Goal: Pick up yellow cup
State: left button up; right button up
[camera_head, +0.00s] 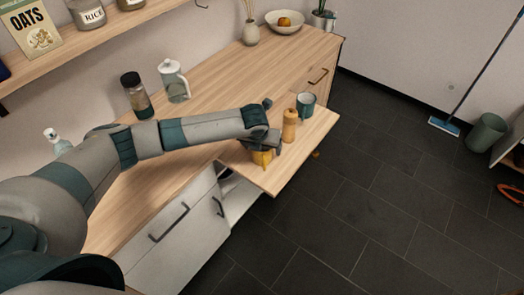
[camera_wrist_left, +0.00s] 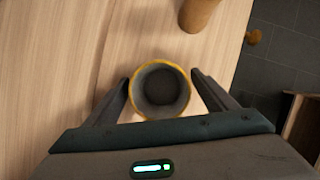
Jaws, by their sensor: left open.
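The yellow cup (camera_head: 262,158) stands on the wooden counter near its front edge, partly hidden by my left gripper in the head view. In the left wrist view I look down into the cup (camera_wrist_left: 160,90), with its yellow rim and dark inside. My left gripper (camera_wrist_left: 160,88) is open, with one finger on each side of the cup. The left finger is very close to the rim; I cannot tell whether it touches. In the head view my left gripper (camera_head: 264,147) is over the cup. My right gripper is not in view.
A wooden mill-like object (camera_head: 290,126) stands just beyond the cup, with a teal mug (camera_head: 306,104) behind it. A dark-lidded jar (camera_head: 136,96) and a glass pitcher (camera_head: 174,82) stand by the wall. The counter edge drops to a dark tiled floor (camera_head: 350,200).

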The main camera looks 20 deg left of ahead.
pick_arm(q)
jog(key=shift+w+f, duration=0.25)
jog(key=shift+f, duration=0.4)
jog(key=c, duration=1.3)
jog(key=shift+r, duration=0.2)
jog(key=shift+w+r+b, duration=0.1)
jog(key=shift+r+b, duration=0.25)
jog(key=shift+r, duration=0.2)
notch_tip(320, 180, up, 2)
jog(key=shift+r+b, duration=0.25)
jog(key=shift+b, duration=0.4)
jog(key=s+d+r+b, duration=0.1)
jog(key=d+r+b, duration=0.1)
jog(key=d, duration=0.3)
jog(key=s+d+r+b, duration=0.1)
jog(key=d+r, duration=0.4)
jog(key=d, duration=0.1)
jog(key=shift+d+b, duration=0.25)
jog(key=shift+b, duration=0.1)
